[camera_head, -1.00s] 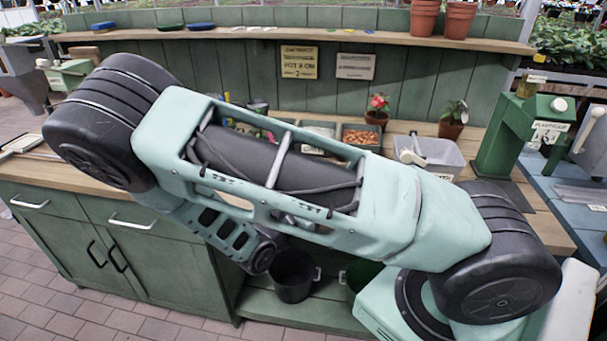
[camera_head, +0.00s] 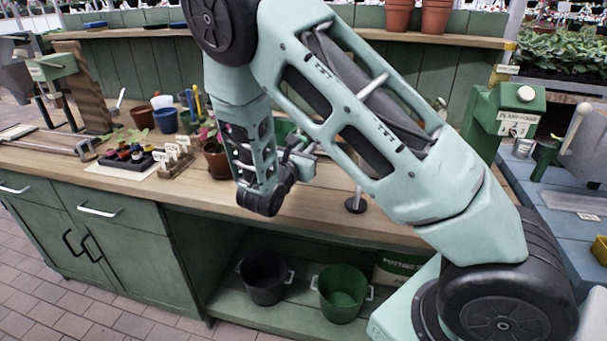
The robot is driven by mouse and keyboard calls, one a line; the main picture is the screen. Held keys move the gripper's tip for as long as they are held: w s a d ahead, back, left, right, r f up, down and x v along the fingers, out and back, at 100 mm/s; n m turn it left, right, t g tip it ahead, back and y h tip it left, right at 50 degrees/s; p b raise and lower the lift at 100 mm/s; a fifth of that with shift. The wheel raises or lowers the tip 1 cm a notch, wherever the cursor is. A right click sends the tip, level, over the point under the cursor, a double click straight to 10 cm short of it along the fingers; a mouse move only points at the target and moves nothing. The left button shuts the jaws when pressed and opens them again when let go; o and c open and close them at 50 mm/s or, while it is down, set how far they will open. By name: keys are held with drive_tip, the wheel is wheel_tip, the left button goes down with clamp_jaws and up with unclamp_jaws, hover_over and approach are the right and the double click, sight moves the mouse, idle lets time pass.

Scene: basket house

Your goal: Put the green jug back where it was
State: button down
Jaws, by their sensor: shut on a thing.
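My gripper (camera_head: 303,158) shows only in part beyond the end of my arm, low over the worktop in the middle of the view. Its fingers are mostly hidden by my arm. A green piece (camera_head: 283,129) shows just behind it, between my arm links. It looks like part of the green jug held in the shut gripper, but its full shape is hidden. I cannot tell whether it touches the wooden worktop (camera_head: 215,190).
A round-based stand (camera_head: 355,204) is to the right. A black bucket (camera_head: 265,279) and green tub (camera_head: 341,292) sit on the lower shelf.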

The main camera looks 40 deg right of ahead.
drive_tip(key=shift+f, duration=2.95)
drive_tip(key=shift+f, duration=0.2)
drive_tip(key=c, duration=1.5)
unclamp_jaws()
drive_tip(key=shift+r, duration=0.15)
